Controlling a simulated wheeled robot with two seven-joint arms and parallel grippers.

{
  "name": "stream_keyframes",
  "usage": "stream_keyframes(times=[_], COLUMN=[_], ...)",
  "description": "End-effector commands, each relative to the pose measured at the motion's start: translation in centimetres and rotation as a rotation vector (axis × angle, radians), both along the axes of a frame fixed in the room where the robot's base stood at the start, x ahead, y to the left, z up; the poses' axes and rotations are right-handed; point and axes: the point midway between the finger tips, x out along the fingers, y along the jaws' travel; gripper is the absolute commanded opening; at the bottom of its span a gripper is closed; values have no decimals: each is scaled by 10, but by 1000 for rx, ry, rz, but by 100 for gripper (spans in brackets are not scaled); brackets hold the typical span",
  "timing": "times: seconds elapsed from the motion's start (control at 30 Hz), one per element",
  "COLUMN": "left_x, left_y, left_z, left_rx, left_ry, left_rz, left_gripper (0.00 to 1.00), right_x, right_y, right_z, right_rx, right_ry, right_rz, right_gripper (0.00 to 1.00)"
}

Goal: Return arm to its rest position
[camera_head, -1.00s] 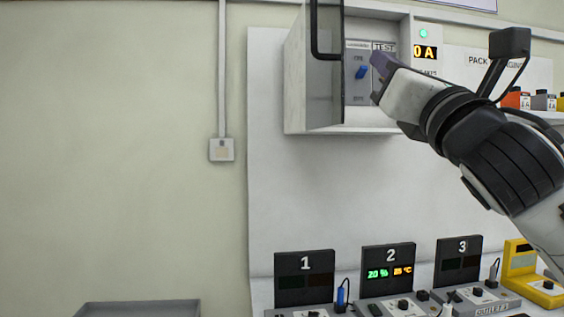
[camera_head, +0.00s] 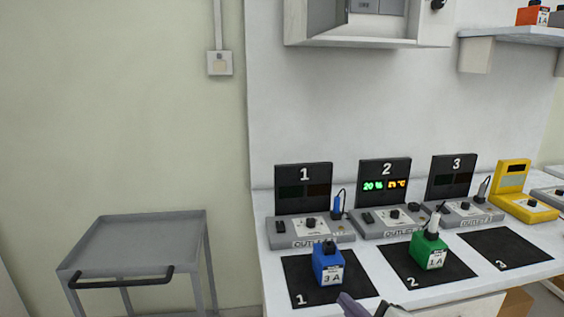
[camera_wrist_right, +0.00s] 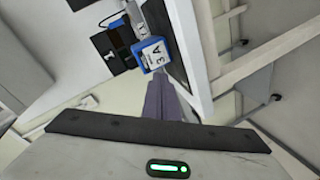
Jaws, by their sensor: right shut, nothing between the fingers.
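My right gripper (camera_head: 362,306) shows only its purple-grey fingertips at the bottom edge of the head view, in front of the bench edge and below the blue pack. In the right wrist view my right gripper (camera_wrist_right: 161,98) has its fingers shut together with nothing between them. The blue 3 A pack (camera_head: 328,266) stands on black mat 1 (camera_head: 302,291); it also shows just beyond the fingertips in the wrist view (camera_wrist_right: 152,54), apart from them as far as I can tell. My left gripper is not in view.
Outlets 1 (camera_head: 312,231), 2 (camera_head: 388,223) and 3 (camera_head: 462,213) line the bench. A green 1 A pack (camera_head: 428,252) stands on mat 2 (camera_head: 447,277); mat 3 (camera_head: 505,249) is bare. A wall cabinet (camera_head: 370,32) hangs above. An empty grey cart (camera_head: 140,243) stands left.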

Motion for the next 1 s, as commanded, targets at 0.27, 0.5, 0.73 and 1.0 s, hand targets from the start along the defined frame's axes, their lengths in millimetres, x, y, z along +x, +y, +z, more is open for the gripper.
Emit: stream_keyframes(times=[0.27, 0.5, 0.73, 1.0], left_x=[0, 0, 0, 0], left_y=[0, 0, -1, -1], left_z=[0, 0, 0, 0], left_rx=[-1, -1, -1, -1], left_ry=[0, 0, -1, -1], left_rz=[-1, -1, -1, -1], left_gripper=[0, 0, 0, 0], right_x=[-141, -251, -283, -282], right_y=[-13, -26, -31, -31], right_z=[-170, -241, -256, -256], right_rx=[490, 754, 824, 823], right_ry=[432, 655, 708, 709], right_rz=[-256, -498, -576, -575], right_gripper=[0, 0, 0, 0])
